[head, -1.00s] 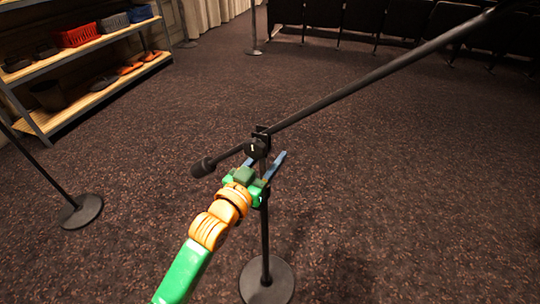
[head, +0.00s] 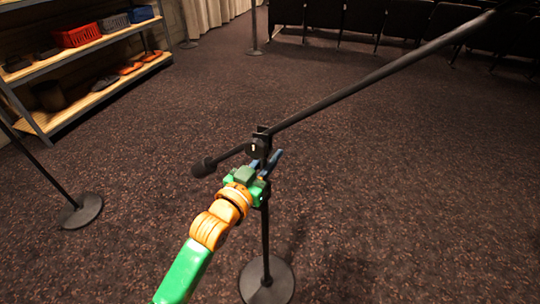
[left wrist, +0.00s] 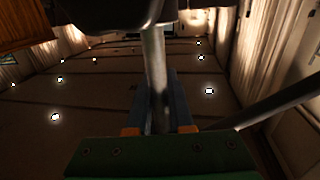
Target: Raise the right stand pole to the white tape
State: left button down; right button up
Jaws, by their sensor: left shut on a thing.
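The right stand has a dark round base (head: 267,283), an upright pole (head: 265,235) and a long boom (head: 380,72) slanting up to the right. The boom joins the pole at a dark clutch (head: 258,148) with a small pale mark. My left gripper (head: 271,163) is shut on the pole just below the clutch. In the left wrist view, the gripper's fingers (left wrist: 165,112) lie on both sides of the grey pole (left wrist: 155,65), below a dark part. I cannot make out white tape on the pole. My right gripper is out of view.
Another stand (head: 80,211) with a round base is at the left. A shelf (head: 85,75) with baskets and shoes stands at the upper left. Dark chairs (head: 375,20) line the back. The carpet (head: 430,190) to the right is clear.

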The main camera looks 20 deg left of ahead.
aim_at(251, 140)
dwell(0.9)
pick_arm(q)
notch_tip(251, 140, up, 12)
jog(key=p, duration=1.3)
jog(key=shift+r+p, duration=0.2)
jog(key=shift+p, duration=0.15)
jog(key=c, duration=0.8)
grip_release()
jog(key=shift+f, duration=0.15)
jog(key=v, duration=0.7)
jog(key=shift+s+b, duration=0.1)
jog(key=shift+b, duration=0.2)
